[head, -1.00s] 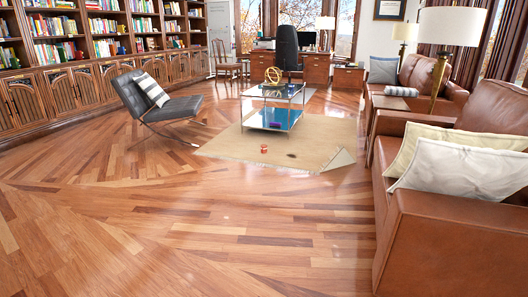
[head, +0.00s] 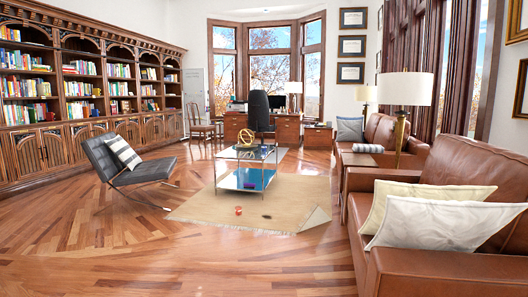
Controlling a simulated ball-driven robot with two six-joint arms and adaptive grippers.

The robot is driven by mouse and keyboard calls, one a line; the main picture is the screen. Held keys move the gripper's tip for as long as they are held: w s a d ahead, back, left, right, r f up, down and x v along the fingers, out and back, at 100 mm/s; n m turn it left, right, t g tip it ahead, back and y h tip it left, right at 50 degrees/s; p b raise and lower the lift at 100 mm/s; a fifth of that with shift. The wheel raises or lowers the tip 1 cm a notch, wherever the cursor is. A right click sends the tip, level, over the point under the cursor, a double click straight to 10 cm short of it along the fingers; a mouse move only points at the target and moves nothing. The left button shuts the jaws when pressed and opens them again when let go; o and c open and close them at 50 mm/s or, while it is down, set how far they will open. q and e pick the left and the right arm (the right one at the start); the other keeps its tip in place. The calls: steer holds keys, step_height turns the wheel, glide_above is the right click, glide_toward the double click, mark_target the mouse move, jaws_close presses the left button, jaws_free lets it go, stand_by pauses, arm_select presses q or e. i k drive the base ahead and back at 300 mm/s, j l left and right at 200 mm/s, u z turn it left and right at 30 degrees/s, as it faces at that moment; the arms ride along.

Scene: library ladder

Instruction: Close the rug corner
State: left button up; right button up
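A beige rug (head: 205,208) lies on the wooden floor in the middle of the head view, under a glass and metal coffee table (head: 246,180). Its near right corner (head: 316,218) is folded up and over, showing a paler underside. A small red object (head: 238,211) and a small dark object (head: 267,217) lie on the rug, left of the folded corner. Neither of my grippers shows in the head view.
A black lounge chair (head: 130,165) stands left of the rug. A brown leather sofa (head: 420,264) with pale pillows fills the near right. Another leather sofa (head: 385,147) and a lamp (head: 408,90) stand beyond it. The near wooden floor (head: 200,260) is clear.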

mark_target(318, 217)
steer(key=i+u, duration=0.3)
steer(key=i, duration=0.7)
steer(key=i+j+z, duration=0.15)
steer(key=i, duration=0.4)
steer(key=i+j, duration=0.1)
steer(key=i, duration=0.45)
steer(key=i+j+z, duration=0.1)
steer(key=i, duration=0.45)
steer(key=i+z, duration=0.4)
steer(key=i, duration=2.15)
steer(key=j, duration=0.05)
